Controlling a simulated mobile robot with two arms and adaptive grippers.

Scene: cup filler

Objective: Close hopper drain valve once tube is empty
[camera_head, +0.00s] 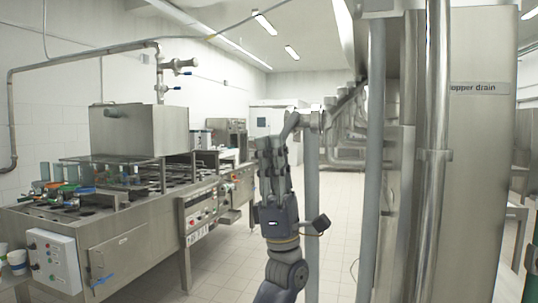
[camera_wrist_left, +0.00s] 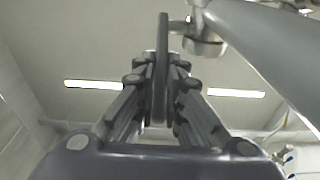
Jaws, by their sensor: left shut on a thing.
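My left gripper (camera_head: 272,142) points upward in the middle of the head view. It is shut on a grey valve handle (camera_head: 291,125); in the left wrist view the long flat handle (camera_wrist_left: 161,60) stands between the fingers. The handle joins a metal valve (camera_head: 311,118) on its right, at the top of a thin grey post. The valve body also shows in the left wrist view (camera_wrist_left: 204,46). A label reading "opper drain" (camera_head: 472,88) is on the steel panel at right. I cannot tell whether the tube is empty. My right gripper is not in view.
A shiny vertical pipe (camera_head: 435,150) and a grey post (camera_head: 372,160) stand close on the right. A steel machine (camera_head: 135,255) with a box-shaped tank (camera_head: 138,132) and a control box (camera_head: 55,262) fills the left. The tiled floor (camera_head: 225,270) between is clear.

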